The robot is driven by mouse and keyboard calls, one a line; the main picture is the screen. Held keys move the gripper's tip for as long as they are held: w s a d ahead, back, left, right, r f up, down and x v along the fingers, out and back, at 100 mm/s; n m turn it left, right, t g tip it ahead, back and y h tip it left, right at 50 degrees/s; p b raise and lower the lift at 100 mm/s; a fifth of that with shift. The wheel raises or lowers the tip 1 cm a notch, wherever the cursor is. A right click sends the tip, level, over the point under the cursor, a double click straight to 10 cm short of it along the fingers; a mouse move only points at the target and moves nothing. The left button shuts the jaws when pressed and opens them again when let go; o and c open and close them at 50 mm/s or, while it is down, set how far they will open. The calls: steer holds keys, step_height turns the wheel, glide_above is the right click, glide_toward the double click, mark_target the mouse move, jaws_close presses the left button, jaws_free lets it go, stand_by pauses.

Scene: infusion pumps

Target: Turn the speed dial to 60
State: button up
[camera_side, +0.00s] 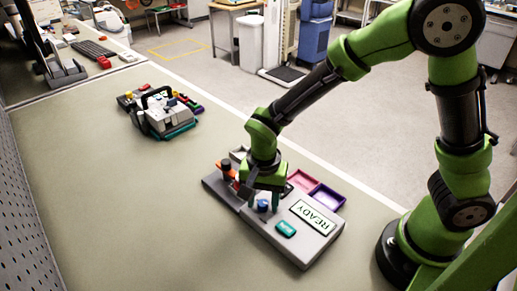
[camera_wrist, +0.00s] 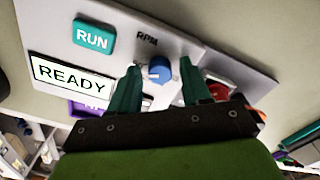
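The blue speed dial (camera_wrist: 161,70) sits on the grey pump panel (camera_wrist: 215,60) under the label RPM. A pale mark shows at the dial's left side; no scale numbers are readable. My gripper (camera_wrist: 160,82) is open, with one green finger to the left of the dial and one to its right. Gaps show between the fingers and the dial. In the side view my gripper (camera_side: 264,203) is low over the panel (camera_side: 310,243), with the dial (camera_side: 262,205) between its fingers. The READY display (camera_wrist: 71,79) and the teal RUN button (camera_wrist: 93,36) are beside the dial.
An orange and black part (camera_side: 228,172) stands on the panel's left end, close to my gripper. Pink (camera_side: 300,180) and purple (camera_side: 327,198) trays lie behind the panel. A second device (camera_side: 165,117) stands farther back. The bench left of the panel is clear.

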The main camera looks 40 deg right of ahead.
jaws_close()
steer(key=shift+n, duration=0.3)
steer(key=n, duration=0.3)
steer(key=shift+n, duration=0.4)
steer(key=n, duration=0.4)
steer(key=shift+n, duration=0.3)
steer(key=n, duration=0.8)
steer(key=shift+a+r, duration=0.1)
steer(key=shift+n, duration=0.5)
